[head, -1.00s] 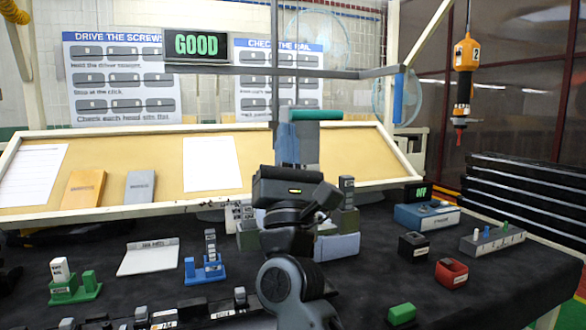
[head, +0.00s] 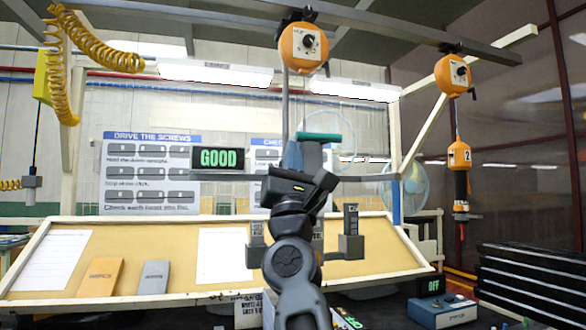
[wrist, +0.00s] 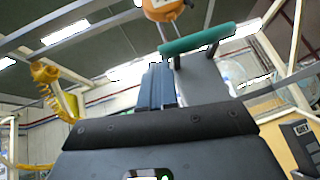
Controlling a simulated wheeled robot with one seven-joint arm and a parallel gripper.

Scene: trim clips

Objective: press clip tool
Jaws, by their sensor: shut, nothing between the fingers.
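A hanging press tool with a teal top bar (head: 320,137) and grey body (head: 313,158) is at the centre of the head view, under an orange balancer (head: 303,45). The teal bar also shows in the wrist view (wrist: 197,38). My gripper (head: 293,153) is raised just in front and to the left of it, with its blue-grey fingers (wrist: 155,85) shut together and empty. Whether the fingers touch the tool I cannot tell. A grey bracket with an upright post (head: 350,242) shows right of my arm, which hides much of the tool's lower part.
A lit green GOOD sign (head: 217,159) hangs left of my gripper. A second orange balancer (head: 453,74) holds a driver (head: 460,170) at the right. A tilted tan board (head: 180,250) stands behind. A blue box (head: 442,312) sits low right, near an OFF display (head: 431,286).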

